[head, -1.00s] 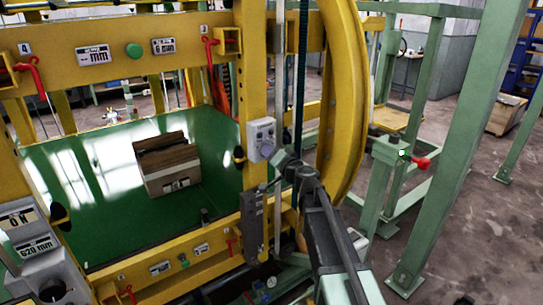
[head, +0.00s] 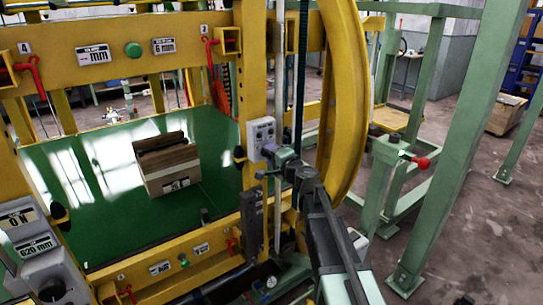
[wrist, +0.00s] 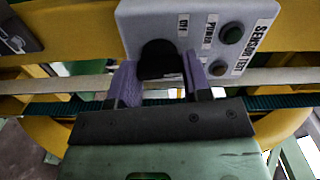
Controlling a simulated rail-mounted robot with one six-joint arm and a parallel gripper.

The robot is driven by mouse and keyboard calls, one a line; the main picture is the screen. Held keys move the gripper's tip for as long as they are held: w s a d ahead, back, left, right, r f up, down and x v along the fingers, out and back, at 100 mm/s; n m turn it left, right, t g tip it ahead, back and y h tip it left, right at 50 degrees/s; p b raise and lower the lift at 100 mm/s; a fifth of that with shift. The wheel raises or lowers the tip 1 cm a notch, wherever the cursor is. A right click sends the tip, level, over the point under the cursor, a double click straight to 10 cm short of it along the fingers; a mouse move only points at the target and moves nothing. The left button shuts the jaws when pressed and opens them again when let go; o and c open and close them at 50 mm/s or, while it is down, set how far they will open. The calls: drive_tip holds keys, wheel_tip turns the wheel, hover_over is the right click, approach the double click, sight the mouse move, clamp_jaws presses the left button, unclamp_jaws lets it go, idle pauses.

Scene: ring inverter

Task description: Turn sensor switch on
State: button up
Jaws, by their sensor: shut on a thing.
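In the head view the box (head: 261,133) is fixed to the yellow upright. My gripper (wrist: 160,75) has its two purple fingers on either side of the knob and is shut on it. In the head view my gripper (head: 272,153) is at the lower part of the box, which partly hides behind it. The knob's pointer direction cannot be told.
A large yellow ring (head: 345,100) stands right of my gripper. A green post with a red handle (head: 421,163) stands further right.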

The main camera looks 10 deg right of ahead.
drive_tip(key=m, duration=0.9)
drive_tip(key=shift+f, duration=0.1)
drive_tip(key=shift+m, duration=0.3)
drive_tip(key=o, duration=0.9)
drive_tip(key=v, duration=1.1)
